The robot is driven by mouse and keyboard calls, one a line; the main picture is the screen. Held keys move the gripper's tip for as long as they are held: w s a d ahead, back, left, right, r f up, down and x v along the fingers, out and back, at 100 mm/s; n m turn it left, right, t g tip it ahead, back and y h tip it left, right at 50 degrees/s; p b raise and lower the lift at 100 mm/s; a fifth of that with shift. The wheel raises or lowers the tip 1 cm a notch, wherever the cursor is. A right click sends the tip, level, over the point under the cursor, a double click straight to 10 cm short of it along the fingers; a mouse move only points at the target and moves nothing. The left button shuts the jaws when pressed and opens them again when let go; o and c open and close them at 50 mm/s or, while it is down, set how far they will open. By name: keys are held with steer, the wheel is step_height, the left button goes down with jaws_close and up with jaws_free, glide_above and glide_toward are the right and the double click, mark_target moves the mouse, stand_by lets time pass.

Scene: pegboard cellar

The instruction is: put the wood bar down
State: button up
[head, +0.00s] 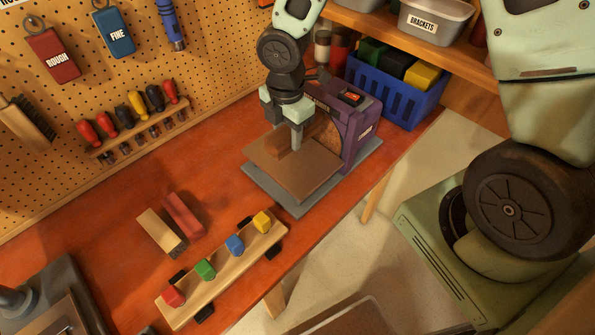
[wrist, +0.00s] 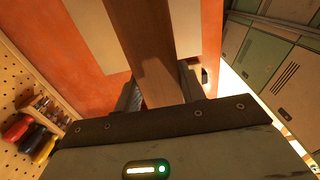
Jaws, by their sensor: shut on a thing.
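The wood bar (wrist: 145,45) is a brown bar running from the top of the wrist view down between my two fingers. My gripper (wrist: 160,92) is shut on it. In the head view my gripper (head: 289,133) is over the brown table plate (head: 300,178) of the purple sander (head: 362,125). A short piece of the wood bar (head: 275,146) shows beside the finger, close to the sander's round disc. My gripper hides part of the bar. I cannot tell whether the bar touches the plate.
A blue crate (head: 392,95) stands behind the sander.

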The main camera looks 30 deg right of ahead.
mark_target(290, 171)
steer(key=shift+d+f+b, duration=0.1)
steer(key=shift+b, duration=0.5)
steer(key=shift+s+f+p, duration=0.1)
steer(key=shift+f+p, duration=0.6)
steer(key=shift+f, duration=4.05)
steer(key=shift+f, duration=0.2)
steer(key=o, duration=1.2)
steer(key=shift+c, duration=0.2)
steer(key=shift+r, duration=0.2)
